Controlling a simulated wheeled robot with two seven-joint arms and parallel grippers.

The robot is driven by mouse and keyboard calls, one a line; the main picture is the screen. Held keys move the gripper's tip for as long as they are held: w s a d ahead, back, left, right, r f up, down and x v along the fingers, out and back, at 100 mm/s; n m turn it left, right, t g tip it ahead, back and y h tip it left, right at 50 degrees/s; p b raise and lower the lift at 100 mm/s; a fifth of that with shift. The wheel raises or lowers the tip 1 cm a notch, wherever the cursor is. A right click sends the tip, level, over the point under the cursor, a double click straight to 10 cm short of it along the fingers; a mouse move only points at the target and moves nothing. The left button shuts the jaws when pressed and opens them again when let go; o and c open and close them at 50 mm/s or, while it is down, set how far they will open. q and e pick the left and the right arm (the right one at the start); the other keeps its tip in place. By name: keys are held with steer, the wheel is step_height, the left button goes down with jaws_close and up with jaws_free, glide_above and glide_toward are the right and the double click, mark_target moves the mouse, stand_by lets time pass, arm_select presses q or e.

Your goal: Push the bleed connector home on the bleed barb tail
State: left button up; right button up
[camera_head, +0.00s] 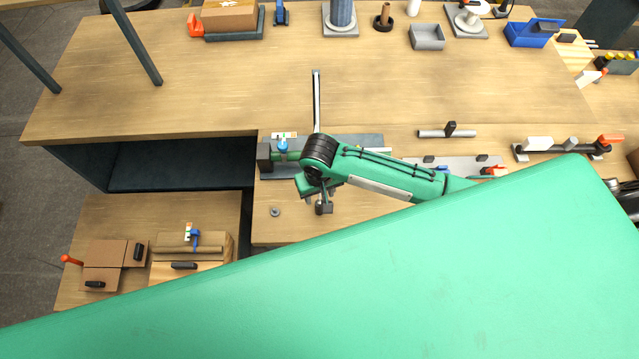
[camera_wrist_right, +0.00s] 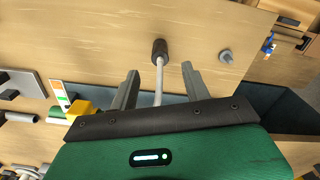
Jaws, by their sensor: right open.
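My right gripper (camera_wrist_right: 160,69) is open in the right wrist view, with one grey finger on each side of a thin pale tail, apart from it as far as I can tell. The tail, probably the bleed barb tail (camera_wrist_right: 159,82), ends in a dark ribbed cylinder, probably the bleed connector (camera_wrist_right: 159,48), just beyond the fingertips. How far the connector sits on the tail I cannot tell. In the head view the right gripper (camera_head: 322,203) is small below the black wrist, over the bench's front part, and hides much of this spot. My left gripper is not in view.
A small grey round piece (camera_wrist_right: 226,57) lies on the wooden bench; it also shows in the head view (camera_head: 275,212). A fixture with a blue part (camera_head: 283,145) stands beside my wrist. A large green surface covers the lower head view.

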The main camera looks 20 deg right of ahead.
step_height(320, 180, up, 7)
steer(key=b, duration=0.1)
steer(key=shift+s+f, duration=0.1)
steer(key=shift+f, duration=0.1)
stand_by(0.5)
